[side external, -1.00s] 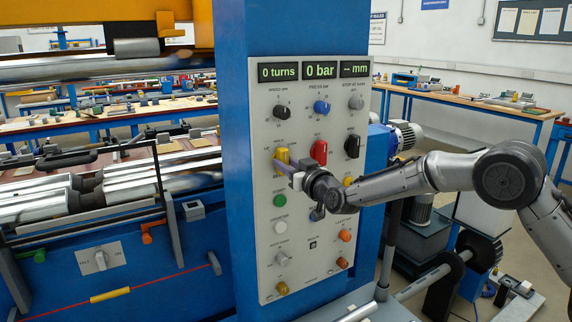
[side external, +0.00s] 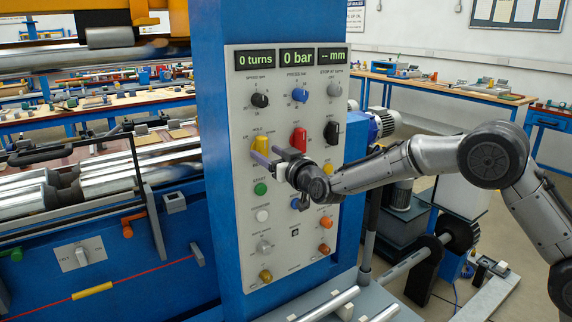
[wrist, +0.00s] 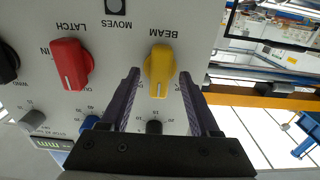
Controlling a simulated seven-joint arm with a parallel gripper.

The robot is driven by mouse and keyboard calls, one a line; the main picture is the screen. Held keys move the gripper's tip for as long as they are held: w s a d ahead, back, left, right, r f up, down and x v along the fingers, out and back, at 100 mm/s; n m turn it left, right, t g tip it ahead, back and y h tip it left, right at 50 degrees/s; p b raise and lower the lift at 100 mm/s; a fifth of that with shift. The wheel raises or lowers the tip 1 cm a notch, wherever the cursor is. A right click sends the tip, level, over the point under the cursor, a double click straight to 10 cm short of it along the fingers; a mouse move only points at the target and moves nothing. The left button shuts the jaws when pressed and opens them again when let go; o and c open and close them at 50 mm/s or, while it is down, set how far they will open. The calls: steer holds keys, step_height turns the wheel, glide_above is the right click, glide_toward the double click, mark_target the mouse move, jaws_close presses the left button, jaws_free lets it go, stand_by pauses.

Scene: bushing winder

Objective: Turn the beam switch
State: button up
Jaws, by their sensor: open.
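The beam switch is a yellow knob (wrist: 159,65) under the label BEAM in the wrist view, with a white pointer line on it. The same yellow knob (side external: 260,145) shows on the grey panel in the side view, partly hidden by my gripper. My gripper (wrist: 159,78) is open, with one dark finger on each side of the knob. I see gaps between the fingers and the knob, but cannot tell how deep the fingertips reach around it. In the side view my gripper (side external: 264,158) is close to the panel at the knob.
The red LATCH knob (wrist: 71,65) is beside the left finger in the wrist view. A black knob (side external: 331,132), a green button (side external: 260,189) and several other controls are nearby on the panel (side external: 243,225). Displays (side external: 297,58) read 0 turns and 0 bar.

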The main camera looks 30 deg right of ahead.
steer(key=s, duration=1.2)
steer(key=shift+s, duration=0.15)
steer(key=s+d+r, duration=0.4)
steer(key=s+r, duration=0.1)
steer(key=r, duration=0.2)
steer(key=s+d+r, duration=0.4)
steer(key=s+r, duration=0.2)
steer(key=s+d+f+g, duration=0.1)
steer(key=s+f+g, duration=0.5)
steer(key=s+f, duration=0.4)
steer(key=s+d+f+g, duration=0.1)
steer(key=s+f+g, duration=0.5)
steer(key=s, duration=1.2)
step_height(320, 180, down, 4)
steer(key=shift+f, duration=0.2)
